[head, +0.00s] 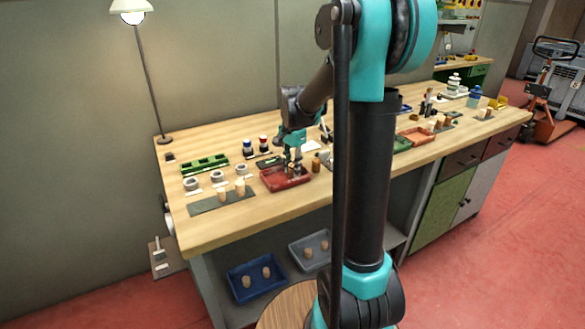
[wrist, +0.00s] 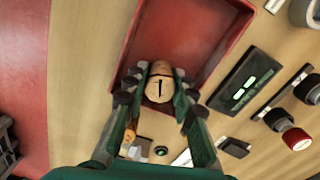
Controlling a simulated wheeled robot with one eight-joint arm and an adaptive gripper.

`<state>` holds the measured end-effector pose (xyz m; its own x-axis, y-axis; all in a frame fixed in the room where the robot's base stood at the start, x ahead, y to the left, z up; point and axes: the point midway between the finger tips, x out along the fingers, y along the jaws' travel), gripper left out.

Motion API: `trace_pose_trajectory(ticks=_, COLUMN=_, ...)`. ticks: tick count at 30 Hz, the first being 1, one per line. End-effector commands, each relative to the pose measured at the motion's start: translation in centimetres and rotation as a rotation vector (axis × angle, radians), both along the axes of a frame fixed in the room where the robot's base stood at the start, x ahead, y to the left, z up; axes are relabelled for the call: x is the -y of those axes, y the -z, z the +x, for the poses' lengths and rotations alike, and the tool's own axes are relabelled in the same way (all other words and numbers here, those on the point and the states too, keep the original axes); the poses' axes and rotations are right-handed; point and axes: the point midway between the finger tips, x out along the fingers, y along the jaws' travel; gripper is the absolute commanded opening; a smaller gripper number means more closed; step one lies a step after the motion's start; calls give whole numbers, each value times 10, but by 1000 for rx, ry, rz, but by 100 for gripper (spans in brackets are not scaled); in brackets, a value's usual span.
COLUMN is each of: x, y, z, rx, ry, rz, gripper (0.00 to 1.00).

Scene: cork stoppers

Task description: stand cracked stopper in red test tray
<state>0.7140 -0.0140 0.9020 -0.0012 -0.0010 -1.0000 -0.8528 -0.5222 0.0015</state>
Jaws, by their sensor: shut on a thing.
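The cracked stopper is a light cork piece with a dark crack line on its round end; it shows in the wrist view (wrist: 159,90). My gripper (wrist: 159,86) is shut on it, with a finger on either side. In the head view my gripper (head: 293,168) points down over the red test tray (head: 270,187). The tray also shows in the wrist view (wrist: 195,32), beyond the stopper, and its visible floor there is bare. I cannot tell whether the stopper touches the tray floor.
A small brown bottle (head: 316,163) stands just right of the tray. A grey mat (head: 205,207) with corks lies to the left. A green rack (head: 205,164) and dark-bodied jars (head: 263,143) are behind. A blue bin (head: 255,281) and a grey bin (head: 312,252) hold corks below.

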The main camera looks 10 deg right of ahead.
Motion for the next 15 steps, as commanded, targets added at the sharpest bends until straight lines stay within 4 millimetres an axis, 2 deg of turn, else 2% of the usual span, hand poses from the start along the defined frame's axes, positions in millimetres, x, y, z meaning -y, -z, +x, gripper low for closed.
trace_pose_trajectory(ticks=2, x=0, y=2, z=0, rx=0, ry=0, rz=0, gripper=15)
trace_pose_trajectory(ticks=3, x=0, y=2, z=0, rx=0, ry=0, rz=0, gripper=30)
trace_pose_trajectory(ticks=7, x=0, y=2, z=0, rx=0, ry=0, rz=0, gripper=46)
trace_pose_trajectory(ticks=15, x=0, y=1, z=0, rx=0, ry=0, rz=0, gripper=46)
